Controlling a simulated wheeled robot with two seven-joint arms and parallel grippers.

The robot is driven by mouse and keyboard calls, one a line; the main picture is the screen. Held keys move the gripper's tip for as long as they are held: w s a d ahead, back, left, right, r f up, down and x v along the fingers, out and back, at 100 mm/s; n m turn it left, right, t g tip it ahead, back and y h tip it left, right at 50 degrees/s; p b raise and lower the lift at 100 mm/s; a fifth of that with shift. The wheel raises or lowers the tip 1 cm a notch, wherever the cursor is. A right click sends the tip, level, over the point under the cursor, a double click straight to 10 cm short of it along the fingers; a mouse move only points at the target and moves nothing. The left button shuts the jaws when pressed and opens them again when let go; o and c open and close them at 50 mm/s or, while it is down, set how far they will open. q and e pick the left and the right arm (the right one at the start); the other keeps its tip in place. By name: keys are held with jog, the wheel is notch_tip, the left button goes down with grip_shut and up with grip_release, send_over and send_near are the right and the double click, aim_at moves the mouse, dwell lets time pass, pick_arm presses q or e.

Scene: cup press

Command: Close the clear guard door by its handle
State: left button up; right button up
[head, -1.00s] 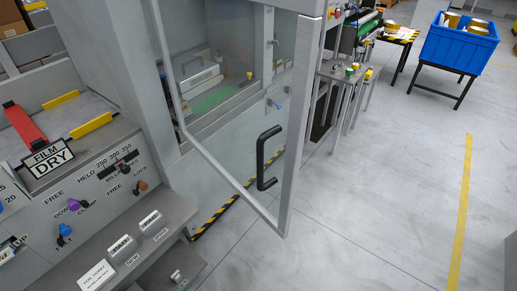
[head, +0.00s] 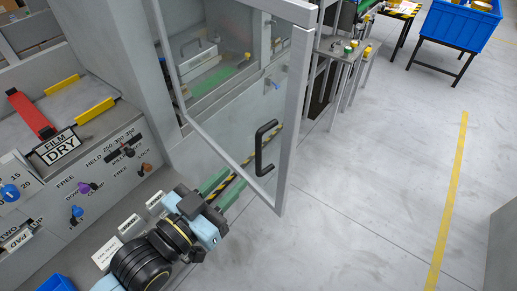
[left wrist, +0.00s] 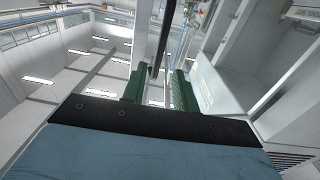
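The clear guard door (head: 297,100) stands swung open from the press, a see-through panel in a grey frame. Its black bar handle (head: 260,155) is upright near the lower free corner. My left gripper (head: 232,184) is open and empty, low and to the left of the handle in the head view, with its green fingers pointing toward it. In the left wrist view the open fingers (left wrist: 160,88) point at a dark upright bar (left wrist: 157,50), which looks like the handle, and a grey frame post beside it. Contact with the handle does not show. My right gripper is not in view.
The press opening (head: 215,75) is behind the door. A control panel with knobs and a FILM DRY sign (head: 58,147) is on the left. A blue crate (head: 460,35) stands on a table at the back right. The floor right of the door is clear.

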aim_at(257, 155)
pick_arm(q)
jog(key=p+x, duration=0.1)
jog(key=x, duration=0.8)
jog(key=shift+w+d, duration=0.2)
jog(key=shift+w, duration=0.05)
jog(key=shift+c, duration=0.2)
grip_shut()
